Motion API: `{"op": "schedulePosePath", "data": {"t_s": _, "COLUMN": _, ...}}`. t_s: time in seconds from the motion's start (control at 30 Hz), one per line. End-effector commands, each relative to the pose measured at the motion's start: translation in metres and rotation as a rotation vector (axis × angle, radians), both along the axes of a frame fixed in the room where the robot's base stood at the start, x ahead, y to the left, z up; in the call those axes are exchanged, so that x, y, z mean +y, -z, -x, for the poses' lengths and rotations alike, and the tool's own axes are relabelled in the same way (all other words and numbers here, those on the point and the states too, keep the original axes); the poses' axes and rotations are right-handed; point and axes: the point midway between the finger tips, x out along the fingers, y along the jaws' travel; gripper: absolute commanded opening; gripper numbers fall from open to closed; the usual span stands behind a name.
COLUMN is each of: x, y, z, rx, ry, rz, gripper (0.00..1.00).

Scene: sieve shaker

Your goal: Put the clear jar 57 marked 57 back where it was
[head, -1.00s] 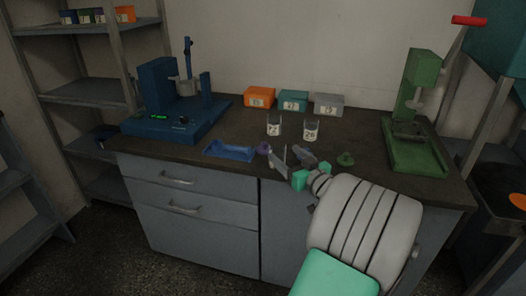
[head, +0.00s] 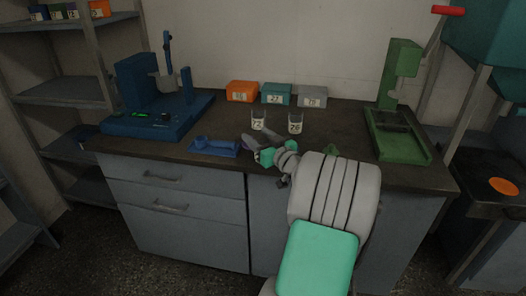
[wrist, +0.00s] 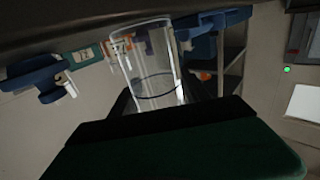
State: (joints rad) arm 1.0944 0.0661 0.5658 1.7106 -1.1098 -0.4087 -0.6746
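Two clear jars stand upright on the bench in the head view. The left jar (head: 258,122) has a label that I cannot read surely, and the right jar (head: 296,124) seems marked 26. My gripper (head: 257,147) is low over the bench's front part, just nearer to me than the left jar. In the wrist view, a clear jar (wrist: 152,62) fills the space ahead of my gripper, between its dark fingers. Its near end is hidden behind the gripper. No number shows on it, and I cannot tell whether the fingers touch it.
Orange (head: 242,91), teal (head: 276,93) and grey (head: 312,97) labelled boxes stand along the wall. A blue machine (head: 150,122) is at left, with a blue tray (head: 214,148) near the front edge. A green press (head: 398,140) is at right. Bench between right jar and press is mostly clear.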

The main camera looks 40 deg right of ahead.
Motion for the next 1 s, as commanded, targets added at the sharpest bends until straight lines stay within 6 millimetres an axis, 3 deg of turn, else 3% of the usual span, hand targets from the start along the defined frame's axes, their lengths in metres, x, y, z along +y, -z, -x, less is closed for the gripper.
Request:
{"op": "schedulePosePath", "data": {"t_s": 0.63, "x": 0.0, "y": 0.0, "z": 0.0002, "rx": 0.0, "ry": 0.0, "rz": 0.0, "gripper": 0.0}}
{"op": "schedulePosePath", "data": {"t_s": 1.0, "x": 0.0003, "y": -0.0095, "z": 0.0001, "rx": -0.001, "ry": -0.001, "rz": 0.002, "gripper": 0.0}}
